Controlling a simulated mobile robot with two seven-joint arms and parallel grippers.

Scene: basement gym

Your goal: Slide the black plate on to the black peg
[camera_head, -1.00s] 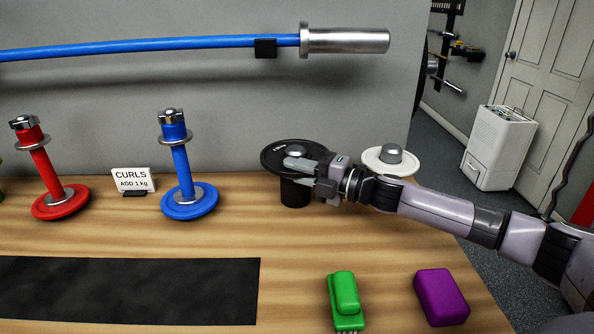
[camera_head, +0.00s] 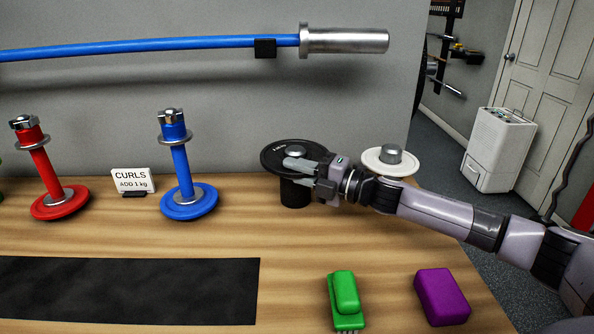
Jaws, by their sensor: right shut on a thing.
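The black plate (camera_head: 276,153) is a flat dark disc at the back of the wooden table, level or nearly so, with a grey peg tip (camera_head: 295,150) showing at its centre. Below it stands the black peg's thick dark base (camera_head: 294,193). How far down the plate sits on the peg is partly hidden by my gripper. My right gripper (camera_head: 303,171) reaches in from the right and is shut on the plate's near right side. My left gripper is not in view.
A white plate on a peg (camera_head: 389,161) stands just right of my right gripper. A green brush (camera_head: 345,300), purple block (camera_head: 442,296) and dark mat (camera_head: 130,290) lie in front.

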